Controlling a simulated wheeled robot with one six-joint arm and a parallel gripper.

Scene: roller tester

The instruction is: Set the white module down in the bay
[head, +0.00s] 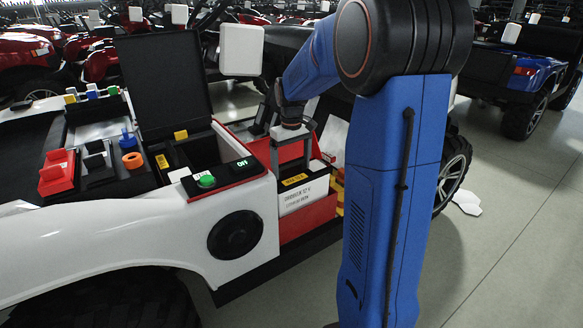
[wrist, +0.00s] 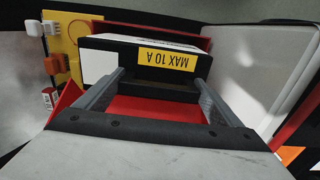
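The white module (head: 303,196) is a white box with printed text and a black top with a yellow label. It is upright at the red bay (head: 306,222), whose red wall shows below its white face. Whether its underside touches the bay floor is hidden. My gripper (head: 291,160) points down over it. In the wrist view, the fingers of my gripper (wrist: 158,78) lie against both sides of the module's black part (wrist: 128,62), beside the yellow "MAX 10 A" label. The gripper appears shut on the module. Red bay surface (wrist: 150,110) shows between the fingers.
A black lid (head: 165,85) stands open left of the bay. A panel with a green button (head: 206,181) and a red block (head: 56,172) are on the white vehicle body. A yellow panel with connectors (wrist: 66,40) borders the bay. Open floor lies at right.

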